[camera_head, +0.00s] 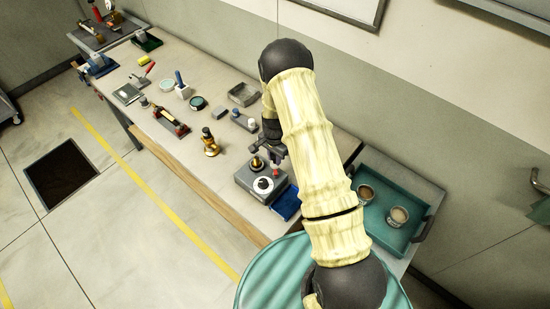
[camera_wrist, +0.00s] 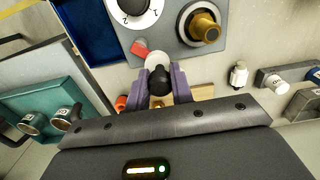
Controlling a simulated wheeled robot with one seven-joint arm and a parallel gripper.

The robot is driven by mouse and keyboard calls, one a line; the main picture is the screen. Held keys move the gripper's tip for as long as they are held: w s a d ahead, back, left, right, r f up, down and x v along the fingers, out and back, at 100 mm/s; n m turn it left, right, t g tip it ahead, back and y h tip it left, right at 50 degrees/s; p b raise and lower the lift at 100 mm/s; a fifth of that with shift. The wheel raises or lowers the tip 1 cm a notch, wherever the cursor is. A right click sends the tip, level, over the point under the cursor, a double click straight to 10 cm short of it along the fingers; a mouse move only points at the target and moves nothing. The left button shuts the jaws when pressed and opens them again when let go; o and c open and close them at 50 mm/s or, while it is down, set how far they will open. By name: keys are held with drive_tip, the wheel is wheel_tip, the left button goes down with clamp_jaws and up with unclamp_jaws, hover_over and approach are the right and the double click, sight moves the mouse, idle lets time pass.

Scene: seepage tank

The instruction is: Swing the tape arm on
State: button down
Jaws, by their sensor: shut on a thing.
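A grey box-shaped device (camera_head: 257,183) stands near the right end of the bench, with a white numbered dial and a brass knob on its top. In the wrist view its dial (camera_wrist: 138,10) and brass knob (camera_wrist: 203,28) show at the top, with a small red piece (camera_wrist: 140,48) at the edge. My gripper (camera_wrist: 160,78) is shut on a black rounded knob (camera_wrist: 159,80), between its two purple fingers, beside the device. The knob looks like the handle of the tape arm; the link between it and the device cannot be made out. In the head view my arm partly hides the gripper (camera_head: 268,147).
A teal tray (camera_head: 385,243) with two cups stands to the right. A blue bin (camera_head: 286,204) sits against the device's right side. A brass bottle-like item (camera_head: 210,143), a grey tray (camera_head: 243,94) and several tools lie on the bench to the left.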

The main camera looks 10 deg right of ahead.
drive_tip(key=n+b, duration=0.2)
drive_tip(key=a+n+b, duration=0.1)
drive_tip(key=n+b, duration=0.1)
drive_tip(key=shift+a+f+n, duration=0.15)
drive_tip(key=shift+n, duration=0.15)
drive_tip(key=shift+s+a+n+b, duration=0.15)
drive_tip(key=shift+a+n+b, duration=0.2)
drive_tip(key=shift+n+b, duration=0.5)
drive_tip(key=shift+s+a+n+b, duration=0.15)
drive_tip(key=shift+a+n+b, duration=0.25)
drive_tip(key=shift+n, duration=0.85)
drive_tip(key=shift+d+r, duration=0.1)
drive_tip(key=shift+r, duration=0.1)
drive_tip(key=c, duration=1.2)
unclamp_jaws()
wheel_tip(320, 180, up, 17)
drive_tip(key=b, duration=0.4)
drive_tip(key=shift+r, duration=0.2)
